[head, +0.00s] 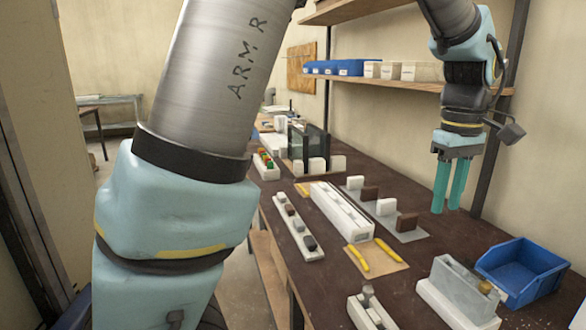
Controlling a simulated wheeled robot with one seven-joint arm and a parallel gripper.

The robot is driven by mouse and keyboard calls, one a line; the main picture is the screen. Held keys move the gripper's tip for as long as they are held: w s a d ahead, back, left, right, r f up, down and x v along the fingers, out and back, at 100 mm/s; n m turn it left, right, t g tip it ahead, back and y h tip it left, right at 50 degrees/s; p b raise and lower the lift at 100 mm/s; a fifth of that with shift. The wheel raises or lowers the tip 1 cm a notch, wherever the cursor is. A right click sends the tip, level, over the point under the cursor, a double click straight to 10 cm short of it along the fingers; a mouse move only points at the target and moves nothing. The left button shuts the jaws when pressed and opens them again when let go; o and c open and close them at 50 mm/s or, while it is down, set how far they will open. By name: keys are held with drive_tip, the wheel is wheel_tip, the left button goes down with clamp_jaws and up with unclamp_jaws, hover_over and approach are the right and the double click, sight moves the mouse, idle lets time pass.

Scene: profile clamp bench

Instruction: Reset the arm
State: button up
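My arm reaches across the view, with a large grey link marked "ARM R" close to the camera. My gripper (448,208) hangs at the upper right with its two teal fingers pointing down. A narrow gap shows between the fingers and nothing is held in it. It appears to be above the dark brown bench (335,268), apart from the things on it, in front of the back wall.
A blue bin (522,268) and a grey block on a white base (458,290) stand at the front right. A white profile rail (340,212), small blocks on a grey plate (412,236) and yellow pieces (357,258) lie mid-bench. A shelf (400,84) runs behind.

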drive_tip(key=w+a+f+m, duration=0.1)
drive_tip(key=w+a+f, duration=0.2)
drive_tip(key=a, duration=0.6)
drive_tip(key=w+a+f+m+t, duration=0.1)
drive_tip(key=w+a+f, duration=0.15)
drive_tip(key=a, duration=0.65)
drive_tip(key=w+a+f, duration=0.3)
drive_tip(key=a, duration=0.6)
drive_tip(key=s+a+f+m, duration=0.1)
drive_tip(key=s+a, duration=0.1)
drive_tip(key=a, duration=0.3)
drive_tip(key=s+a+f, duration=0.1)
drive_tip(key=s+a, duration=0.1)
drive_tip(key=a, duration=0.3)
drive_tip(key=shift+f+m+t, duration=0.3)
drive_tip(key=shift+f+m, duration=0.1)
